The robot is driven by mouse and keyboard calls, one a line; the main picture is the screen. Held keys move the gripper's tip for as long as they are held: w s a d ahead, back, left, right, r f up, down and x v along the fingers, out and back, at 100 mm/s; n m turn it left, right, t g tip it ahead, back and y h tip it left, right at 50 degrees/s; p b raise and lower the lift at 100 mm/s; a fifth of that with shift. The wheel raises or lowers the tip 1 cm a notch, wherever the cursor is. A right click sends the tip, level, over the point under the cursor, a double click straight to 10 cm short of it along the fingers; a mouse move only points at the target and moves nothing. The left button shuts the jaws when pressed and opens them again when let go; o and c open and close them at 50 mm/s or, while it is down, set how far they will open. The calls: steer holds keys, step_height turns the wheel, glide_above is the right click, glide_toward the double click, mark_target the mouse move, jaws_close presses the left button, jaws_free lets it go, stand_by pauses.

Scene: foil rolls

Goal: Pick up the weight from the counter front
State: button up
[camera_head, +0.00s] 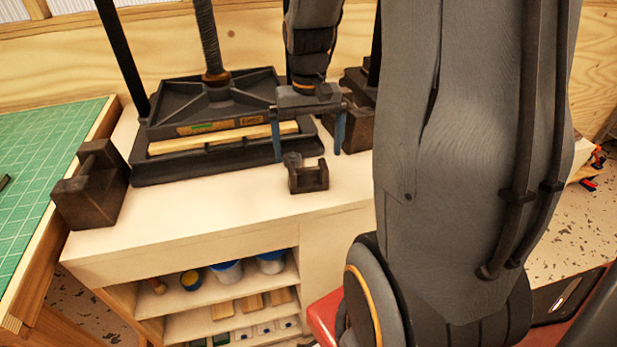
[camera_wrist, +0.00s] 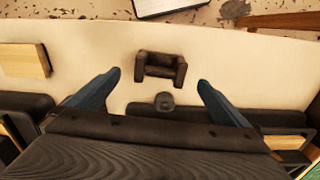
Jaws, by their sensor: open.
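The weight (camera_head: 307,175) is a small dark brown metal block with raised ends and a bar between them. It stands on the pale counter (camera_head: 215,215) near its front edge, before the press. In the wrist view the weight (camera_wrist: 161,70) lies between and slightly beyond the fingertips, with pale counter showing on both sides. My gripper (camera_head: 308,152) is open and points down, its two blue fingers spread wide. The fingers also show in the wrist view (camera_wrist: 159,78). Nothing is held, and no contact with the weight shows.
A small round dark piece (camera_wrist: 165,101) sits just behind the weight. The black press (camera_head: 215,125) stands behind. A larger dark block (camera_head: 92,185) stands at the counter's left, another (camera_head: 358,130) right of my gripper. A wooden block (camera_wrist: 25,60) lies left in the wrist view.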

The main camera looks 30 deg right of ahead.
mark_target(308, 172)
steer(key=shift+d+f, duration=0.25)
steer(key=shift+d, duration=0.1)
steer(key=shift+f, duration=0.35)
steer(key=shift+w+a+f+p, duration=0.15)
steer(key=shift+f+p, duration=0.4)
steer(key=shift+f, duration=1.1)
steer(key=shift+s+a+f+p, duration=0.15)
steer(key=shift+f+p, duration=0.4)
steer(key=shift+f, duration=1.05)
steer(key=shift+w, duration=0.1)
steer(key=c, duration=2)
steer(key=shift+r, duration=0.1)
steer(key=shift+c, duration=0.9)
